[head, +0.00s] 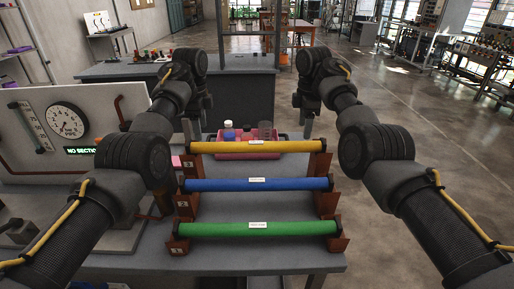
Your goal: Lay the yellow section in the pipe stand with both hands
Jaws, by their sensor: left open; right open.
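The yellow section (250,147) lies level across the back, top step of a rack with red-brown end brackets (319,164). A blue section (255,185) and a green section (258,229) lie on the steps in front. My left gripper (197,128) hangs beyond the yellow section's left end, apart from it, partly hidden by my arm. My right gripper (306,128) hangs beyond its right end, also apart. Both are small and dark here. At the left, a grey panel (75,100) carries a round gauge (67,121) and a lit display beginning "NO SECTI" (81,151); my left arm hides part of it.
A red tray (218,146) with several bottles stands just behind the yellow section. A grey bench (240,88) with small items stands further back. A red-brown pipe piece (157,203) is left of the rack. Open floor (440,130) lies to the right.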

